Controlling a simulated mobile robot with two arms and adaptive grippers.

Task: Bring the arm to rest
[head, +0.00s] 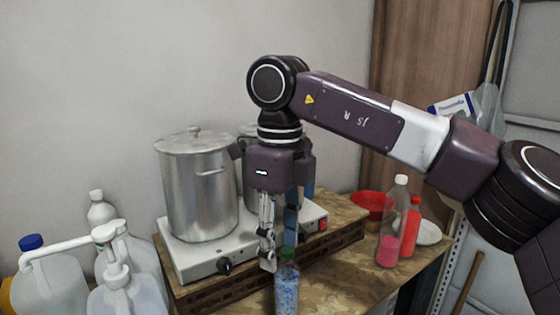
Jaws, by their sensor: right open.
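My right arm comes in from the right and bends down at the wrist. My right gripper (275,262) points straight down in front of the cooker and is open. Its fingers show nearly edge-on, so the gap between them is hard to see. A clear bottle with blue speckled contents and a green cap (286,290) stands just below and beside the fingertips, cut off by the bottom edge. I cannot tell whether the fingers touch it. My left gripper is not in view.
A large steel pot (198,190) stands on a white cooker (200,262), with another pot partly hidden behind my gripper. Plastic jugs (60,280) crowd the lower left. A pink-filled bottle (388,250), a red bottle (409,232) and a red bowl (371,204) stand right on the wooden table (345,290).

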